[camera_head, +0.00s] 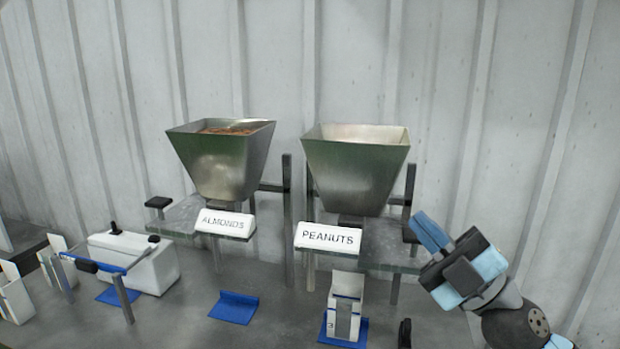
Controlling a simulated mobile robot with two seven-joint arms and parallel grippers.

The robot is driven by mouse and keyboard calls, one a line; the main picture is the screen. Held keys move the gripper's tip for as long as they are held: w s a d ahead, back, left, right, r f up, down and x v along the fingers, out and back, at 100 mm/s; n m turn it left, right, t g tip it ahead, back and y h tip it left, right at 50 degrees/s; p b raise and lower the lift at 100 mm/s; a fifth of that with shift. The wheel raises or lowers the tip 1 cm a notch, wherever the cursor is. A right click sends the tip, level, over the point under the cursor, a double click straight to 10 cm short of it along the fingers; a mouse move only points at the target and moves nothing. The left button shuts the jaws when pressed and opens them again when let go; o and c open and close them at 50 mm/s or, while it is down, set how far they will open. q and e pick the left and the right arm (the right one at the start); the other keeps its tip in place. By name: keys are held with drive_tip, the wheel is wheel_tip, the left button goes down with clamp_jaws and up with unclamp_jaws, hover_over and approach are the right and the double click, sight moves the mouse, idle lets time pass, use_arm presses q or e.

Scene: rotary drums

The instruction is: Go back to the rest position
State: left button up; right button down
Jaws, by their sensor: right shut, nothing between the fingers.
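My right gripper (432,240) is raised at the right of the head view, in front of the ribbed wall and just right of the peanuts stand. Its fingers are together with nothing between them, and it touches nothing that I can make out. My left gripper is not in the head view.
Two metal hoppers stand behind signs: almonds (215,165), with brown contents, and peanuts (352,180). A white carton (345,300) stands on a blue holder below peanuts. An empty blue holder (234,308) lies below almonds. A white box machine (150,265) stands left.

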drive_tip(key=s+d+f+m+h, duration=0.2)
drive_tip(key=d+f+m+h, duration=0.4)
drive_tip(key=f+m+h, duration=0.55)
drive_tip(key=s+d+f+m+h, duration=0.1)
drive_tip(key=d+f+m+h, duration=0.5)
drive_tip(key=f+m+h, duration=0.55)
drive_tip(key=s+f+n+g+y, duration=0.1)
drive_tip(key=s+f+g+y, duration=0.2)
drive_tip(key=s+f+g, duration=1.25)
drive_tip(key=a+f+t+y+b, duration=0.1)
drive_tip(key=a+f+t+b, duration=0.25)
drive_tip(key=f, duration=0.55)
drive_tip(key=w+a+f+n+t+y+b, duration=0.15)
drive_tip(key=f+t+b, duration=0.25)
drive_tip(key=f, duration=0.4)
drive_tip(key=a+f+m+t+y+b, duration=0.1)
drive_tip(key=a+f+t+b, duration=0.2)
drive_tip(key=f, duration=0.6)
wheel_tip(320, 180, up, 13)
drive_tip(key=p, duration=1.3)
drive_tip(key=shift+s+d+n, duration=0.25)
drive_tip(key=shift+d+n, duration=0.1)
drive_tip(key=shift+d, duration=0.05)
drive_tip(key=shift+r, duration=0.1)
